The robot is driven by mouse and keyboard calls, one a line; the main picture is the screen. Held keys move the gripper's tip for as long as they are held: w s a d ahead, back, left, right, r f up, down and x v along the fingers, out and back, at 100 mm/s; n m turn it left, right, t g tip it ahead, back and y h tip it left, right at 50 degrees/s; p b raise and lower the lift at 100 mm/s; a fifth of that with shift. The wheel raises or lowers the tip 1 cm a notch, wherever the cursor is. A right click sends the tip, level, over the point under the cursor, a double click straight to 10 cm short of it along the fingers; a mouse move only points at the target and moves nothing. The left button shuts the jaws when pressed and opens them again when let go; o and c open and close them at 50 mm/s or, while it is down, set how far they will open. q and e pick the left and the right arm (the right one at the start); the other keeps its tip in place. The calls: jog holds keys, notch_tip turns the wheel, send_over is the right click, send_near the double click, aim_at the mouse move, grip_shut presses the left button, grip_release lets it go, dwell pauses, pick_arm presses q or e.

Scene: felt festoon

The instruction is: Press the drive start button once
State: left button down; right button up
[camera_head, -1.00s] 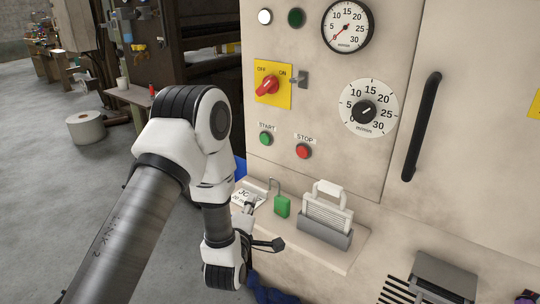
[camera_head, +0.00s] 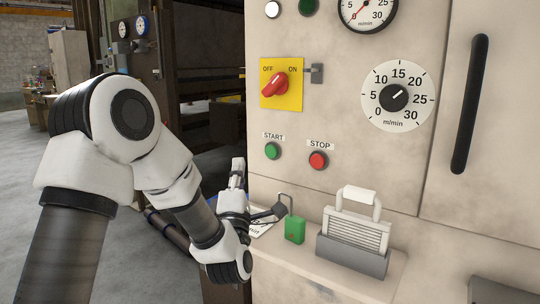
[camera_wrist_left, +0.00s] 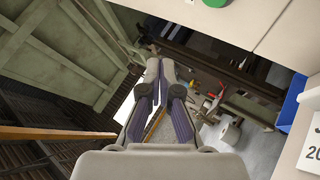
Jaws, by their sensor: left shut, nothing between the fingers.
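The green START button (camera_head: 272,151) sits under its START label on the beige panel (camera_head: 340,150). The red STOP button (camera_head: 318,160) is to its right and slightly lower. My left gripper (camera_head: 238,163) points upward just left of the panel's edge, below and left of the START button and apart from it. Its fingers are shut and empty, also in the left wrist view (camera_wrist_left: 160,65). The START button cannot be made out for certain in the wrist view; a green round part (camera_wrist_left: 216,2) shows at its top edge. My right gripper is not in view.
Above the buttons are a red rotary switch (camera_head: 275,84) on a yellow plate and a dial (camera_head: 398,95). Below, a ledge (camera_head: 315,282) carries a green padlock (camera_head: 295,229) and a grey holder (camera_head: 352,256). A black handle (camera_head: 470,105) stands out at right.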

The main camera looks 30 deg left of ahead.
pick_arm(q)
jog(key=p, duration=0.1)
send_near(266, 147)
notch_tip(266, 147, up, 4)
jog(key=w+a, duration=0.2)
jog(key=a, duration=0.1)
jog(key=shift+w+d+f, duration=0.1)
jog(key=shift+w, duration=0.5)
dwell(0.6)
jog(key=shift+w, duration=0.4)
jog(key=shift+w+b, duration=0.3)
jog(key=shift+w, duration=0.2)
dwell(0.5)
jog(key=shift+s, duration=0.1)
jog(key=shift+s+b, duration=0.4)
jog(key=shift+s, duration=0.4)
